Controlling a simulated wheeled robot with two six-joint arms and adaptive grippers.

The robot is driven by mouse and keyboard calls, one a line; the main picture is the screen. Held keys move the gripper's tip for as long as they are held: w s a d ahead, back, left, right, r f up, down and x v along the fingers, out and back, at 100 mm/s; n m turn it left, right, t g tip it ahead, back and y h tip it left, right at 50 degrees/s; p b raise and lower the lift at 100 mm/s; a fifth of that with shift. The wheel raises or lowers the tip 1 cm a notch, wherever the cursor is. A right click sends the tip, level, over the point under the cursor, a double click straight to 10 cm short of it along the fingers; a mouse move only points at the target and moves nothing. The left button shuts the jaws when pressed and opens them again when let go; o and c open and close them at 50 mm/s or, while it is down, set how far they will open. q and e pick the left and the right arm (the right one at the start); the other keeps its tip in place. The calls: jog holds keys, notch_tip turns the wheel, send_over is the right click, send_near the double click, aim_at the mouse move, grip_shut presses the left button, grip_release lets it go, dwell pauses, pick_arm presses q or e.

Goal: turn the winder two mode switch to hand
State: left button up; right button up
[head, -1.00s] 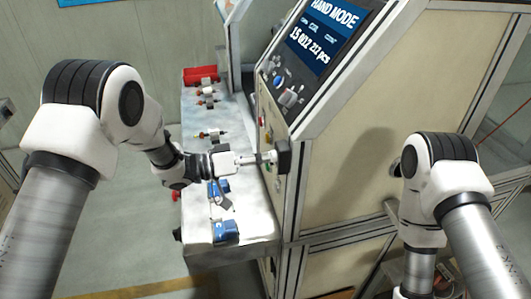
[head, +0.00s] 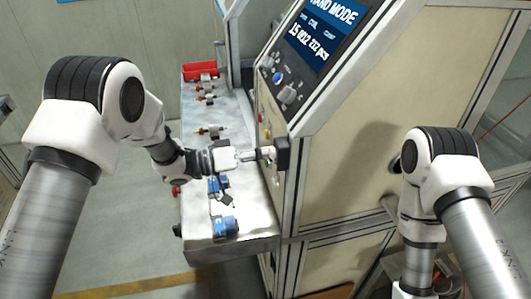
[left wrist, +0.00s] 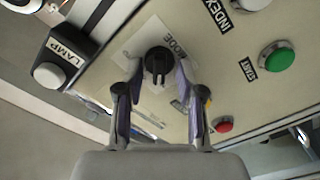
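The mode switch is a black rotary knob (left wrist: 158,62) on a pale plate marked MODE, on the cream control panel (left wrist: 205,62). My left gripper (left wrist: 160,76) is open in the left wrist view, with one finger on each side of the knob. Gaps seem to show between knob and fingers, and I cannot tell whether they touch. I cannot tell which setting the knob points to. In the head view my left gripper (head: 258,154) reaches the machine's left side, and the knob is hidden there. My right gripper is out of view; only its arm shows.
A black LAMP box (left wrist: 62,58) with a white button juts out near the knob. A white INDEX button (left wrist: 252,4), green START button (left wrist: 279,56) and red button (left wrist: 223,125) are close by. The screen (head: 320,35) reads HAND MODE. A bench (head: 238,205) holds small parts.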

pick_arm(q)
jog(key=shift+a, duration=0.1)
jog(key=v, duration=1.1)
jog(key=shift+s+a, duration=0.2)
jog(key=shift+a, duration=0.2)
jog(key=shift+f, duration=0.1)
